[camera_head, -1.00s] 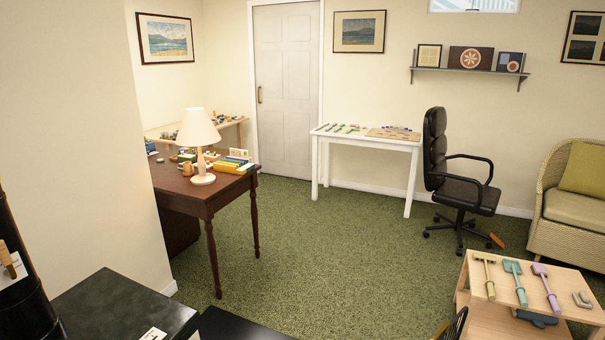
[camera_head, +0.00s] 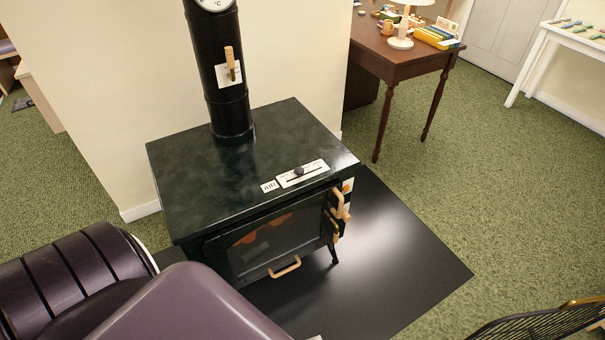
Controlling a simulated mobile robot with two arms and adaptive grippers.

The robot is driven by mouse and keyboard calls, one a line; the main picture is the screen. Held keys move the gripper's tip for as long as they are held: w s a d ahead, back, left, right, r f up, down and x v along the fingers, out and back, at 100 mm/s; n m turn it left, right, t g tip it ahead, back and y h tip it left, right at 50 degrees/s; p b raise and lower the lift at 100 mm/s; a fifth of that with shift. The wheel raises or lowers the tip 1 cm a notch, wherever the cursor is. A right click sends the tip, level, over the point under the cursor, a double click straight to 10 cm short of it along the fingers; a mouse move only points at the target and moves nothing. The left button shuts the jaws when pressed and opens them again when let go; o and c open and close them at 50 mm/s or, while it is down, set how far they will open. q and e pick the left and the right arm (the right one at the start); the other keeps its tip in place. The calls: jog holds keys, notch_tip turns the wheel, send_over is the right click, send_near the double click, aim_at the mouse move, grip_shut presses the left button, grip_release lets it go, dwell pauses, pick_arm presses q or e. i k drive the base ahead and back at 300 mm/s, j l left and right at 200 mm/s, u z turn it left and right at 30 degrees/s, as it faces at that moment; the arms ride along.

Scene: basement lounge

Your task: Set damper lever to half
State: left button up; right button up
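The damper lever (camera_head: 230,62) is a wooden handle on a white plate (camera_head: 226,74) on the black stovepipe (camera_head: 216,105). It stands about upright; marks on the plate are too small to read. The black stove (camera_head: 245,155) stands below it, with an air slider (camera_head: 299,171) on a white scale on its top and an "AIR" label beside it. Wooden handles (camera_head: 338,205) are on the right of its front, and a pale handle (camera_head: 285,267) is below the glass door. Neither gripper is in view.
The stove stands on a black floor plate (camera_head: 405,265). A black mesh screen (camera_head: 545,322) is at lower right. A brown desk (camera_head: 395,55) with a lamp stands behind. Green carpet to the right is clear.

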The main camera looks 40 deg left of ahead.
aim_at(229, 52)
jog(key=u, duration=1.6)
jog(key=l+z, duration=0.2)
jog(key=z, duration=0.15)
jog(key=i, duration=0.05)
